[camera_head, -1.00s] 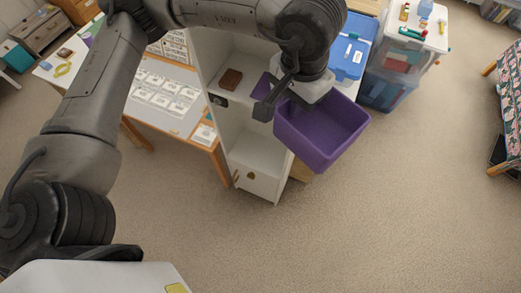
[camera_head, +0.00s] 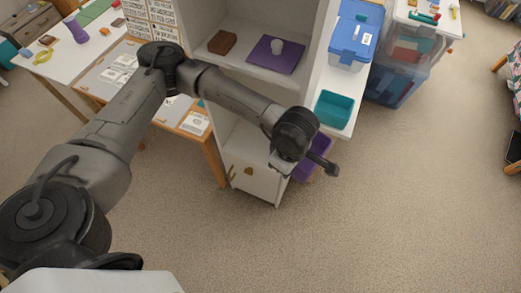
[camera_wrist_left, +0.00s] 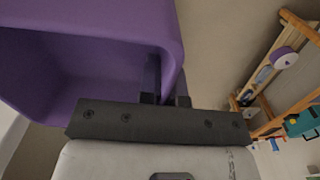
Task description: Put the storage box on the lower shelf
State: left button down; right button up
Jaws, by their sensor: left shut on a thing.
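The purple storage box (camera_head: 322,145) is mostly hidden behind my left wrist in the head view, beside the right edge of the white shelf unit (camera_head: 318,50). In the left wrist view the open-topped box (camera_wrist_left: 90,75) fills the upper left. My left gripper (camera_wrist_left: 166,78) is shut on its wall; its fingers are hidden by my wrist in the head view. The lower shelf (camera_head: 243,142) of the unit is partly hidden by my forearm; the part that shows looks empty. My right gripper is not in view.
A teal bin (camera_head: 335,109) and a blue-lidded box (camera_head: 354,35) stand right of the unit. A desk (camera_head: 190,118) is to the left. Carpet in front is clear.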

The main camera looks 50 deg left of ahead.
pick_arm(q)
jog(key=s+a+f+n+b, duration=0.1)
jog(key=a+f+n+b, duration=0.2)
jog(key=f+n+b, duration=0.7)
jog(key=s+a+f+n+b, duration=0.15)
jog(key=f+n, duration=0.25)
jog(key=f, duration=1.1)
jog(key=w+a+f+n+b, duration=0.1)
jog(key=w+a+f+b, duration=0.15)
jog(key=a+f, duration=0.2)
jog(key=w+a+f+b, duration=0.2)
jog(key=a+f+b, duration=0.1)
jog(key=a, duration=0.3)
jog(key=w+a+r+n+b, duration=0.2)
jog(key=w+a+n+b, duration=0.4)
jog(key=w+a+b, duration=0.45)
jog(key=f+b, duration=0.1)
jog(key=f, duration=0.1)
jog(key=w+d+f+b, duration=0.1)
jog(key=f, duration=0.5)
jog(key=shift+w+d+f+b, duration=0.15)
jog(key=shift+d+b, duration=0.1)
jog(key=shift+b, duration=0.15)
jog(key=shift+f, duration=0.45)
jog(key=shift+r, duration=0.1)
